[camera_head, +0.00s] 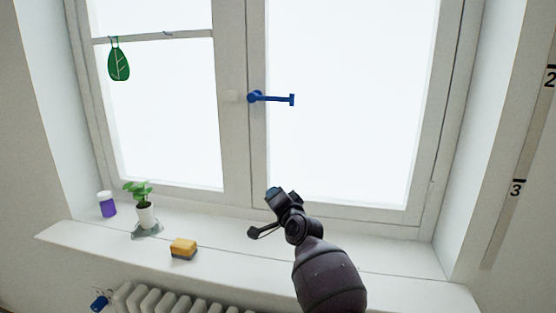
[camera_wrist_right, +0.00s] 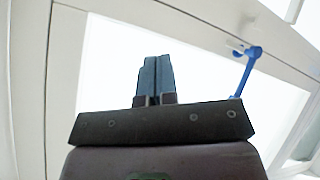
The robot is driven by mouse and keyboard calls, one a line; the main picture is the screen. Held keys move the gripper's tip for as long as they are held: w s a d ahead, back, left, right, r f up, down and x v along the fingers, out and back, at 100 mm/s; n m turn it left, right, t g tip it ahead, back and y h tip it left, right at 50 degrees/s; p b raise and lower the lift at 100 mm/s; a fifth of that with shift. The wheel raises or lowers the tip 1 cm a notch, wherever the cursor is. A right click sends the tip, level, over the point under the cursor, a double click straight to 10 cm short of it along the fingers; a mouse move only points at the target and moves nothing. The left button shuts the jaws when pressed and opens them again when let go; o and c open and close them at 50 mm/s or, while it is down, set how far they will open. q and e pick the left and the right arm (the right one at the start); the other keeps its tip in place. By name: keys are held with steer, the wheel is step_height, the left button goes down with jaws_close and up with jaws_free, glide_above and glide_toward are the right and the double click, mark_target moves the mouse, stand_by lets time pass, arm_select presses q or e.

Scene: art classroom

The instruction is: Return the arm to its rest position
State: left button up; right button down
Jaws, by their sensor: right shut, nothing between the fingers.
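My right arm comes up from the bottom of the head view, in front of the windowsill. Its gripper (camera_head: 272,193) is in front of the lower part of the right window pane. In the right wrist view the two blue-grey fingers (camera_wrist_right: 152,80) are together, with nothing between them. The blue window handle (camera_head: 272,98) points sideways to the right in the head view, above and apart from the gripper. It also shows at the upper right of the wrist view (camera_wrist_right: 249,65). My left gripper is not in view.
On the sill (camera_head: 80,238) stand a purple jar with a white lid (camera_head: 107,205), a potted plant (camera_head: 146,214) and a yellow sponge (camera_head: 183,247). A green leaf ornament (camera_head: 118,63) hangs at the left pane. A radiator (camera_head: 150,298) is below. The sill's right part looks clear.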

steer(key=s+d+f+n+h, duration=0.1)
steer(key=s+d+f+n, duration=0.1)
steer(key=s+d+f, duration=0.2)
steer(key=s+d+f+n+h, duration=0.2)
steer(key=s+d+f, duration=0.3)
steer(key=s+d, duration=0.2)
steer(key=s+d+f+n+h, duration=0.2)
steer(key=s+d+f, duration=0.3)
steer(key=s+d, duration=0.1)
steer(key=shift+s+d+n, duration=0.25)
steer(key=shift+d+n, duration=0.15)
steer(key=shift+d, duration=0.5)
steer(key=s+d+f+g+h, duration=0.1)
steer(key=s+d+f, duration=0.2)
steer(key=s+f, duration=0.3)
steer(key=s+d+f+g+h, duration=0.1)
steer(key=s+f, duration=0.4)
steer(key=s, duration=0.8)
steer(key=s+d+f+g+h, duration=0.1)
steer(key=s+d+f+g, duration=0.2)
steer(key=s+d+f, duration=0.3)
steer(key=s, duration=0.3)
steer(key=shift+s+f, duration=0.2)
steer(key=shift+f, duration=0.1)
